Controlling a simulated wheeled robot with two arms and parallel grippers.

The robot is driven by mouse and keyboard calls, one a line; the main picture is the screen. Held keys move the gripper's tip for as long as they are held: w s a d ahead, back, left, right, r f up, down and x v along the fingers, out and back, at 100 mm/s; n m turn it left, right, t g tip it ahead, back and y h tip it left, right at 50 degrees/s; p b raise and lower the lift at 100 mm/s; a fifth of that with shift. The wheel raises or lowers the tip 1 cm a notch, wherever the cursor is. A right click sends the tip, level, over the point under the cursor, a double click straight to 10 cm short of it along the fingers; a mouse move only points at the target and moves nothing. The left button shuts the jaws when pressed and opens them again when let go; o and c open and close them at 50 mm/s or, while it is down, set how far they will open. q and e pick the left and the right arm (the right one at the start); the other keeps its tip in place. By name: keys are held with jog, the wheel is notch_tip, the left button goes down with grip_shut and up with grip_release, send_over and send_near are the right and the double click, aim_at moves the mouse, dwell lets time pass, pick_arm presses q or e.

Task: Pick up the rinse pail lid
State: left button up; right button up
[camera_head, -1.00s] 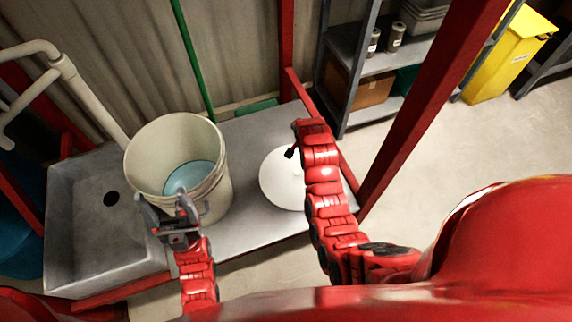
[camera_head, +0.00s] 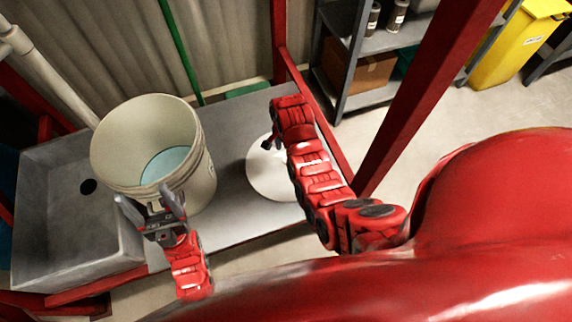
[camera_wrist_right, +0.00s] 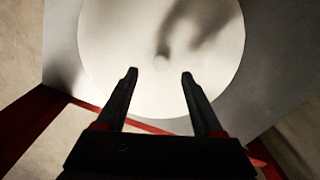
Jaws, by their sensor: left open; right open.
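The rinse pail lid (camera_head: 262,178) is a round white disc lying on the grey metal counter, partly hidden by my right arm in the head view. The pail is open-topped with bluish liquid inside.
A grey sink basin (camera_head: 60,235) with a dark drain lies left of the pail. A red frame post (camera_head: 425,95) rises right of the counter (camera_head: 235,120). A grey shelf (camera_head: 385,38) and a yellow bin (camera_head: 512,42) stand behind on the floor.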

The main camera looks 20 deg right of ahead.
jog(key=shift+w+d+f, duration=0.1)
jog(key=shift+f, duration=1.65)
jog(key=shift+w+d+f, duration=0.1)
jog(key=shift+f, duration=1.6)
grip_shut()
